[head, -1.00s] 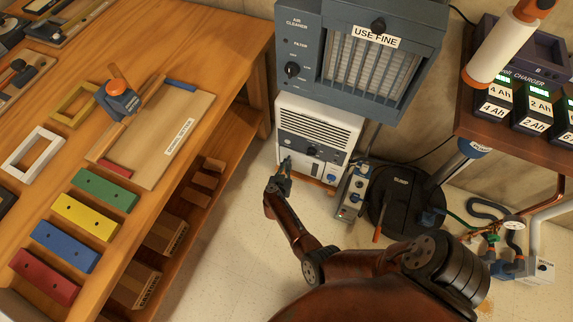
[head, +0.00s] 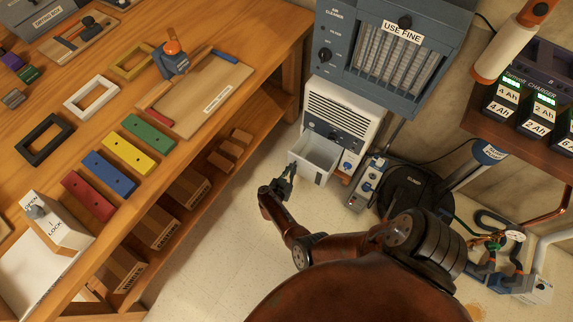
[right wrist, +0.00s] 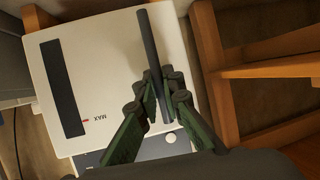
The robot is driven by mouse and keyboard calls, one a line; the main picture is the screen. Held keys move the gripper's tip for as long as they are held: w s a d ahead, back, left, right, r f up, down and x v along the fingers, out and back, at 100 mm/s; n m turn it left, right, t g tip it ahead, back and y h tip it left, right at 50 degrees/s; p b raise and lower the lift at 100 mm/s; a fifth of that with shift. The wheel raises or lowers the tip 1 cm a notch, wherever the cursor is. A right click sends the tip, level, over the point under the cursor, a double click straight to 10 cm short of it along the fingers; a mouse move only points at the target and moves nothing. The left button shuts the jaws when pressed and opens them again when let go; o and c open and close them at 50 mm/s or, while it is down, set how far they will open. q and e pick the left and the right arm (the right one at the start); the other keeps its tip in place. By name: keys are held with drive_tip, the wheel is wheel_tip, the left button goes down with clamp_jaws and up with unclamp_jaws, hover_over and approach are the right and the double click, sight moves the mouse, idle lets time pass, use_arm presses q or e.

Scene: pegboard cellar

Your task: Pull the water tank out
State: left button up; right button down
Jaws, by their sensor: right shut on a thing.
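In the right wrist view the tank's white front (right wrist: 105,60) has a dark window strip, a red MAX mark and a dark bar handle (right wrist: 151,45). My right gripper (head: 292,168) is at the tank's front; in the wrist view its fingers (right wrist: 162,92) are shut around the bar handle. My left gripper is not in view.
A wooden workbench (head: 235,50) with a lower shelf of boxes runs along the left. The charger shelf (head: 490,130) is at the right. Floor in front of the tank is clear.

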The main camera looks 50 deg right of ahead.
drive_tip(key=shift+w+a, duration=0.15)
drive_tip(key=shift+a, duration=0.1)
drive_tip(key=c, duration=2.3)
unclamp_jaws()
drive_tip(key=shift+c, duration=0.2)
drive_tip(key=shift+d, duration=0.15)
